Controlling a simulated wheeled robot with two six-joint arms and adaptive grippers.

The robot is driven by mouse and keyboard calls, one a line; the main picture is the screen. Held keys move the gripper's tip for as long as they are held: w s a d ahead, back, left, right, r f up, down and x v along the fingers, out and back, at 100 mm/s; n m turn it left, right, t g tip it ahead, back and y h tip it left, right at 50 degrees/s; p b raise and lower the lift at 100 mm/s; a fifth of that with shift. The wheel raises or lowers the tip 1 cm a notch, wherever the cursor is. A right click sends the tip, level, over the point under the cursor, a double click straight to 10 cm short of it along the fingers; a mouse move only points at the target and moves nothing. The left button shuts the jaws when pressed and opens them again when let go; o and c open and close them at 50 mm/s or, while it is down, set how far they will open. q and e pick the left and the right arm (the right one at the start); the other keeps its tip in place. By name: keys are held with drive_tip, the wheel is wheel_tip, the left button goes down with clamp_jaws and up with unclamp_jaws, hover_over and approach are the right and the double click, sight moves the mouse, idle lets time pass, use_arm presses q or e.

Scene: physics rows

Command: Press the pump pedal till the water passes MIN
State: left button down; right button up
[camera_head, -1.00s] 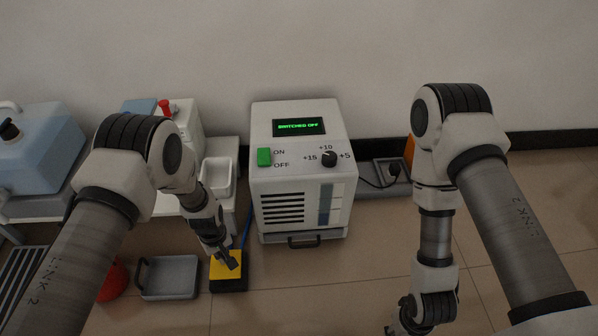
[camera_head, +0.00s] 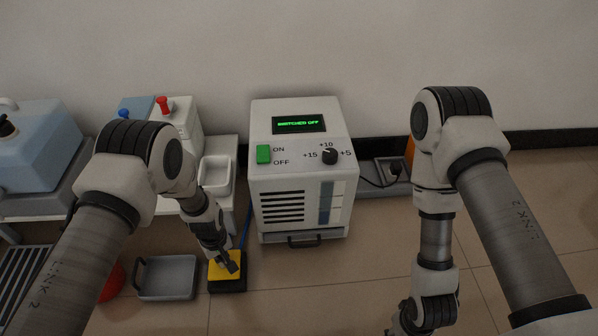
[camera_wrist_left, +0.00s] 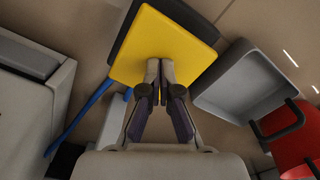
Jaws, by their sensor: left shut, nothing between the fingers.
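The yellow pump pedal (camera_head: 222,272) sits on a black base on the floor, left of the white machine (camera_head: 299,180). In the left wrist view the pedal (camera_wrist_left: 163,32) fills the top middle. My left gripper (camera_head: 232,270) is shut and empty, with its fingertips over the pedal; in the wrist view the closed fingertips (camera_wrist_left: 160,64) overlap the pedal's near edge. I cannot tell whether they touch it. The machine's display reads "SWITCHED OFF". A level window (camera_head: 326,203) on its front shows blue-grey; its markings are too small to read. My right gripper (camera_head: 402,328) is partly cut off at the bottom edge.
A grey tray (camera_head: 167,278) with a handle lies left of the pedal, with a red object (camera_head: 112,282) beyond it. A blue hose (camera_head: 247,228) runs behind the pedal. A white bench (camera_head: 228,158) stands at left. The floor before the machine is clear.

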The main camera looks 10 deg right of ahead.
use_arm(q)
drive_tip(key=shift+f+b, duration=0.6)
drive_tip(key=shift+f, duration=0.25)
wheel_tip(320, 180, up, 8)
drive_tip(key=p, duration=0.7)
drive_tip(key=shift+r, duration=0.2)
drive_tip(key=shift+f, duration=0.2)
